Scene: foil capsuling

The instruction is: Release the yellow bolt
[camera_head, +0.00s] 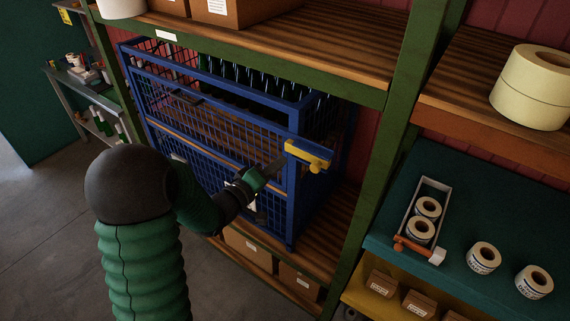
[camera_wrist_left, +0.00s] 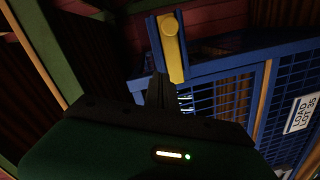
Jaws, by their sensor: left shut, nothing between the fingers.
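The yellow bolt (camera_head: 308,155) sits in a blue housing at the upper front right corner of the blue wire cage (camera_head: 292,205). In the left wrist view the bolt (camera_wrist_left: 173,52) is a yellow bar with a round knob at its top end. My left gripper (camera_head: 277,168) is shut and empty, with its tips just left of the bolt in the head view. In the left wrist view the dark fingertips (camera_wrist_left: 159,82) lie close beside the bolt's lower end. I cannot tell whether they touch it. My right gripper is not in view.
The cage stands on a wooden shelf (camera_head: 340,205) between green posts (camera_head: 395,110) and holds several dark bottles (camera_head: 235,75). A wooden shelf (camera_head: 330,45) hangs above it. At right, a teal shelf (camera_head: 470,215) holds label rolls and a metal holder. Floor (camera_head: 45,230) is clear at left.

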